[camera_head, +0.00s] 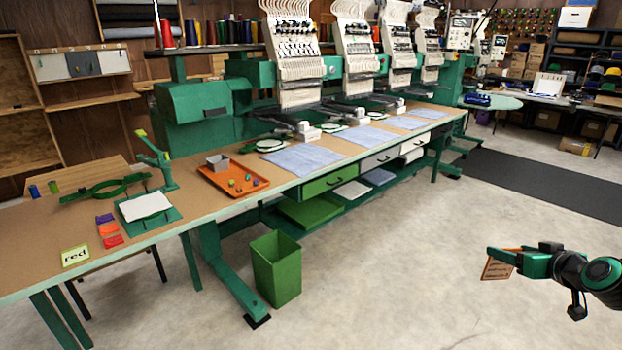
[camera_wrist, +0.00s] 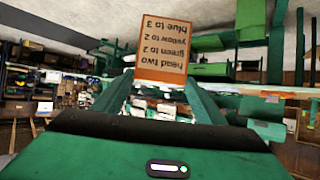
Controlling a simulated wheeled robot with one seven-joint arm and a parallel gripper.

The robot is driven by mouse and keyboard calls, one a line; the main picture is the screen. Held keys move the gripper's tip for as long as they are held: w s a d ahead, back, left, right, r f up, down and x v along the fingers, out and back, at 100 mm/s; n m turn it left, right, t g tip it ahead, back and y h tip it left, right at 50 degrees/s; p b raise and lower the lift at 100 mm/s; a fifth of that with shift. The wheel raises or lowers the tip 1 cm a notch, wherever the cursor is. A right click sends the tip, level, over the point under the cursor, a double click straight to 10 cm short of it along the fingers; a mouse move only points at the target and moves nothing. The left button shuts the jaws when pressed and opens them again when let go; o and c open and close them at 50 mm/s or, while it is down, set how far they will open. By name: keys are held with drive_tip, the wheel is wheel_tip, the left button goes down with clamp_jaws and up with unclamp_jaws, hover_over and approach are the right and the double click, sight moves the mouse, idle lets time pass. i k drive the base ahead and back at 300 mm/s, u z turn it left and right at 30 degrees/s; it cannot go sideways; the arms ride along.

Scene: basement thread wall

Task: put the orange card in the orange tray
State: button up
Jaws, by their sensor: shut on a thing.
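My gripper (camera_head: 497,252) is at the lower right of the head view, out over the bare floor and well away from the table. It is shut on the orange card (camera_head: 495,269), which hangs from the fingertips. In the wrist view the orange card (camera_wrist: 162,47) sits between the fingertips (camera_wrist: 160,80), with printed lines about head two and thread colours, upside down. The orange tray (camera_head: 233,180) lies on the long table, left of centre in the head view. It holds a small grey box (camera_head: 218,161) and several small coloured pieces.
The long table (camera_head: 330,165) carries embroidery machines and blue cloths. A green bin (camera_head: 276,270) stands on the floor before it. A card reading "red" (camera_head: 75,256), coloured squares and a green clipboard (camera_head: 148,208) lie left. The floor between my gripper and the table is clear.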

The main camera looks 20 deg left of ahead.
sight(228, 175)
drive_tip(key=u, duration=1.8)
drive_tip(key=i, duration=0.95)
drive_tip(key=u, duration=0.1)
